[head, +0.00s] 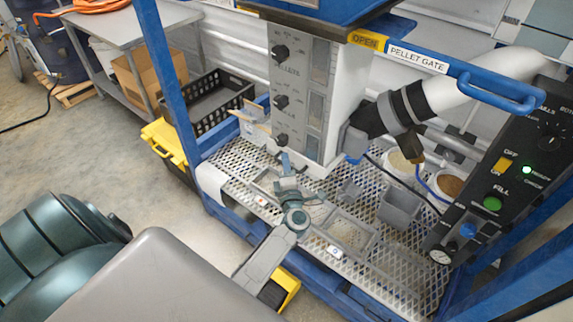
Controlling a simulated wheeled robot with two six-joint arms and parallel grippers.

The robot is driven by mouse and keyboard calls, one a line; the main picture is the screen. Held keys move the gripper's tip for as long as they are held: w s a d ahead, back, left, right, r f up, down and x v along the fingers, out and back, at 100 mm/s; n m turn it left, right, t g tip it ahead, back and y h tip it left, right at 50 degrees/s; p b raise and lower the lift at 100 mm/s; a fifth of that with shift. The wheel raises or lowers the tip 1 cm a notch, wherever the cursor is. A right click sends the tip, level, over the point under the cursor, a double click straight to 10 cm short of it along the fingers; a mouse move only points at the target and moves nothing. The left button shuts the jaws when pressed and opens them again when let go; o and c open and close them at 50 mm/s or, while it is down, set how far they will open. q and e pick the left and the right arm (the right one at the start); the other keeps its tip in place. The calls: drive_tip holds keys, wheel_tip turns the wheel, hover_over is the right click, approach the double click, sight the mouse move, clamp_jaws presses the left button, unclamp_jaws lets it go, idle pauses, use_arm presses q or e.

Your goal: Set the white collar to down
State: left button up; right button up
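A white pipe (468,82) comes in from the right and ends in a dark fitting (368,118) beside the white hopper column. My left gripper (285,168) is over the mesh shelf, just below and in front of the column's lower end, apart from the ring. Its fingers are small and partly hidden, so their opening is unclear. I see nothing held. My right gripper is not in view.
The mesh shelf (410,275) carries grey square bins (399,208) and round tubs (449,185). A blue PELLET GATE handle (498,92) crosses above. A black control panel (512,165) stands right. Blue frame posts (172,75) bound the left side. A black crate (208,100) stands behind.

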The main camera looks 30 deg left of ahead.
use_arm(q)
clamp_jaws()
wheel_tip(320, 180, down, 4)
drive_tip(key=b, duration=0.3)
drive_tip(key=shift+s, duration=0.1)
drive_tip(key=shift+o, duration=0.7)
unclamp_jaws()
drive_tip(key=shift+f, duration=0.1)
drive_tip(key=b+v, duration=0.4)
drive_tip(key=v, duration=0.6)
drive_tip(key=shift+s+d, duration=0.2)
drive_tip(key=shift+d, duration=0.1)
